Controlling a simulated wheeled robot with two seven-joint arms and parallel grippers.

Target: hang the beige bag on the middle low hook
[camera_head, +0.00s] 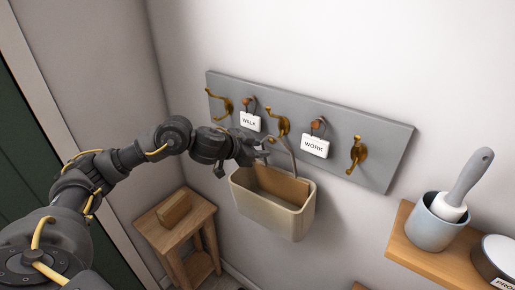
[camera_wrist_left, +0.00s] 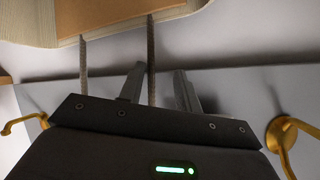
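The beige bag (camera_head: 268,217) hangs upright and open-topped below the middle brass hook (camera_head: 282,127) on the grey wall board. Its thin strap loops up to the lower part of that hook; I cannot tell whether it rests on the prong. My left gripper (camera_head: 262,154) is beside the strap, just above the bag's rim. In the left wrist view its two fingers (camera_wrist_left: 158,88) are apart, with one side of the strap (camera_wrist_left: 151,62) between them and clear of both. The bag's edge (camera_wrist_left: 120,28) shows above. My right gripper is out of view.
The board (camera_head: 393,135) also carries a left brass hook (camera_head: 222,103), a right brass hook (camera_head: 357,153), and tags WALK (camera_head: 250,121) and WORK (camera_head: 315,147). A shelf (camera_head: 430,258) with a cup (camera_head: 437,225) is at right. A wooden stool (camera_head: 187,240) stands below left.

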